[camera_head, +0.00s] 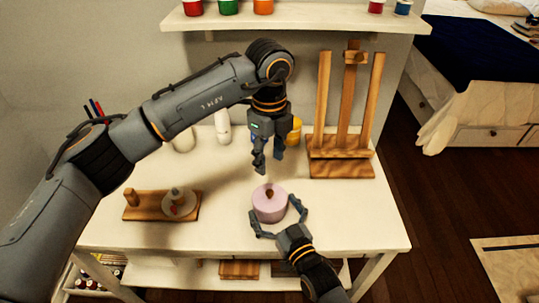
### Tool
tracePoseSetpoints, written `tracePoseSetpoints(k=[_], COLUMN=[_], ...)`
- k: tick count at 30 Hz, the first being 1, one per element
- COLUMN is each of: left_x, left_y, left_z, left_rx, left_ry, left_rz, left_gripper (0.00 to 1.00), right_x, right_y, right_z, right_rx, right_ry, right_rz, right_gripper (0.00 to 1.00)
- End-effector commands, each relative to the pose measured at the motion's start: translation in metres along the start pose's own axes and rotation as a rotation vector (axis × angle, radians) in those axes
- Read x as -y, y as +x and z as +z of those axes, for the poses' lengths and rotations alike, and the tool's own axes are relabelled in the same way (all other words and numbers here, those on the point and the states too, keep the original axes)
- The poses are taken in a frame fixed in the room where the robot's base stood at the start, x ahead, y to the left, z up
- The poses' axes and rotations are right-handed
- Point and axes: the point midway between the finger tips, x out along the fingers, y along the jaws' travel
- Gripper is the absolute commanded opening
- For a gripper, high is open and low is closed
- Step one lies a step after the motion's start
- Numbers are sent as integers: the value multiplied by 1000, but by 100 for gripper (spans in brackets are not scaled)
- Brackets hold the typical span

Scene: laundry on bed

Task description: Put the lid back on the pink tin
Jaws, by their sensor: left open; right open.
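The pink tin (268,209) stands upright on the white table, near its middle. Its top is pale pink with a small brown knob (269,193) in the middle, which looks like a lid resting on it; I cannot tell whether it sits fully down. My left gripper (269,164) points down, open and empty, a little above and behind the tin. My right gripper (272,204) comes from the front, open, with one finger on each side of the tin; I cannot tell if they touch it.
A wooden board (150,205) with a peg and a pale disc (180,203) lies at left on the table (225,235). A wooden easel (342,140) stands at the back right. A yellow jar (295,130) and a white bottle (222,125) are behind. Paint pots line the shelf (300,21) above.

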Motion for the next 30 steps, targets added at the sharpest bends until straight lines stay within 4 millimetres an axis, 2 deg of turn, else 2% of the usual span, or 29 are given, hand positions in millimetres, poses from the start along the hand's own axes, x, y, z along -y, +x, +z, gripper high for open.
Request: tracePoseSetpoints(k=[5,12,18,22,30], left_x=[0,0,0,0,0], left_y=[0,0,0,0,0], left_z=[0,0,0,0,0], left_rx=[0,0,0,0,0], left_ry=[0,0,0,0,0], left_rz=[0,0,0,0,0], left_gripper=[45,45,45,45,45], right_x=[0,0,0,0,0], right_y=[-23,-75,-107,-116,-119], right_z=[2,2,1,0,0], right_rx=[3,4,2,1,0], right_ry=[0,-1,0,0,0], right_rz=[0,0,0,0,0], right_gripper=[100,100,100,100,100])
